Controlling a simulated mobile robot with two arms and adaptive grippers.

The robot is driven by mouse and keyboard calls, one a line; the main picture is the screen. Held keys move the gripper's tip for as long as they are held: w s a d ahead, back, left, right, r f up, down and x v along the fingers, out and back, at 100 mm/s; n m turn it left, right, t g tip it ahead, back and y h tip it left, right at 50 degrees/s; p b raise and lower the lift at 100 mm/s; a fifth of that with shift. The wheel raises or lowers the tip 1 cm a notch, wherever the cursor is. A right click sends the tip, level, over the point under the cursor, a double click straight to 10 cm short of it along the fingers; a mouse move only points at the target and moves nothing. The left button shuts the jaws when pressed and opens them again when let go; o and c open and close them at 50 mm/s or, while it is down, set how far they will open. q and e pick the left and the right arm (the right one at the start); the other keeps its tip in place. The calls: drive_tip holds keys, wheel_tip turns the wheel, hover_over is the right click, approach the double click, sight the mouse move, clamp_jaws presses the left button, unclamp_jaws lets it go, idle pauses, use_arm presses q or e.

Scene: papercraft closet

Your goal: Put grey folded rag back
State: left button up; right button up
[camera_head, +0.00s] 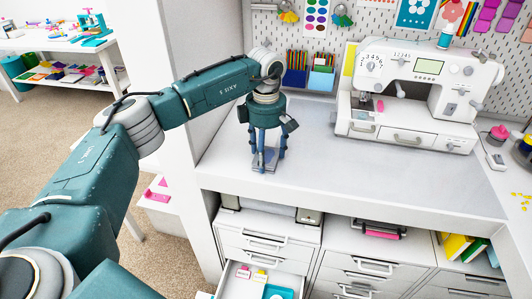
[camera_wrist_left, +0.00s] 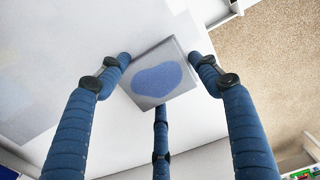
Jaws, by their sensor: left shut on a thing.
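My left gripper (camera_head: 265,158) comes down from above near the front left corner of the white worktop (camera_head: 330,185). Its three blue fingers are shut on a small flat grey square with a blue patch, which looks like the grey folded rag (camera_wrist_left: 160,72). In the head view only a grey bit of the rag (camera_head: 259,161) shows between the fingertips. It is at or just over the worktop; I cannot tell whether it touches. My right gripper is not in view.
A white sewing machine (camera_head: 412,95) stands at the back right of the worktop. Blue and teal pencil boxes (camera_head: 309,78) are by the pegboard. Below, a drawer (camera_head: 232,287) is pulled open with small coloured items inside. The middle of the worktop is clear.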

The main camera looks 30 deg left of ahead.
use_arm(q)
drive_tip(key=shift+f, duration=0.2)
drive_tip(key=o, duration=1)
